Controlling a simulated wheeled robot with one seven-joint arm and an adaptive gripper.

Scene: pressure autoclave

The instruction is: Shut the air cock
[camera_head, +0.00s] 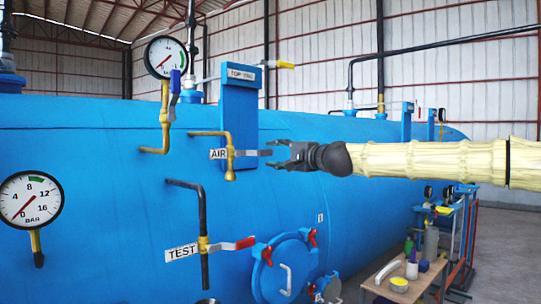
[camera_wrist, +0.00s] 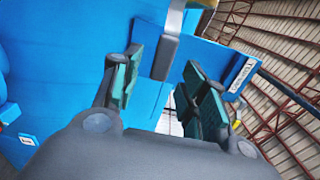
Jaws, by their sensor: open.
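The air cock (camera_head: 230,155) is a brass valve beside a white AIR label (camera_head: 219,154), on a pipe bent downward from the blue vessel. Its flat grey lever (camera_head: 250,153) points right, level, across the downward pipe. My gripper (camera_head: 276,154) is open at the lever's right end, reaching in from the right. In the wrist view, my gripper (camera_wrist: 163,72) has its dark green pads apart, with the grey lever (camera_wrist: 165,57) showing between them. I cannot tell if a pad touches it. The lever's outer end is partly hidden by my gripper in the head view.
The blue vessel (camera_head: 100,200) fills the left and middle. A blue upright plate (camera_head: 239,105) stands behind the cock. Below is the TEST cock with a red-ended lever (camera_head: 232,244). Pressure gauges (camera_head: 166,57) are at upper left and far left (camera_head: 30,199). A bench (camera_head: 405,280) stands lower right.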

